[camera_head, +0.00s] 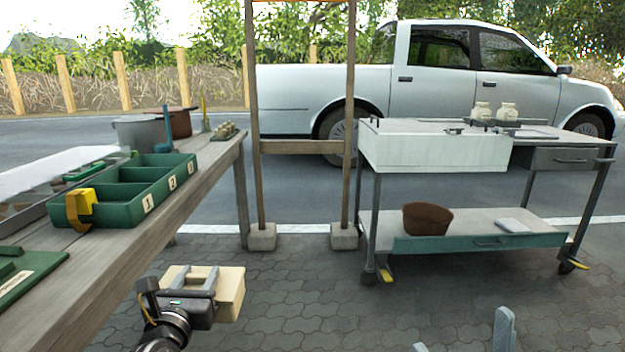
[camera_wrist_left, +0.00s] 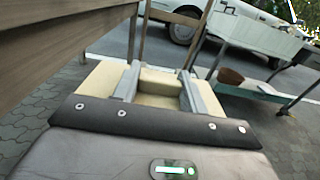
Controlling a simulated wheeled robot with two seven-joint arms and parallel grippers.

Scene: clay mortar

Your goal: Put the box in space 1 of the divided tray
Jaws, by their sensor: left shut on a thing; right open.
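The box (camera_head: 232,292) is a plain cream block. My left gripper (camera_head: 203,280) is shut on it and holds it in the air beside the wooden table, lower than the tabletop. In the left wrist view the box (camera_wrist_left: 160,82) sits between the two grey fingers (camera_wrist_left: 158,88). The divided tray (camera_head: 122,212) is green and stands on the table at left. Its front wall carries labels 1, 2 and 3, with 1 nearest me. The visible compartments look empty. My right gripper (camera_head: 462,338) is open at the bottom edge, partly cut off, with nothing seen between its fingers.
A yellow object (camera_head: 82,203) is at the tray's near left corner. A green board (camera_head: 28,280) lies on the near table (camera_head: 120,262). Pots (camera_head: 140,132) stand behind the tray. A wooden frame (camera_head: 302,147) and a cart (camera_head: 435,150) stand farther off. Paving between is clear.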

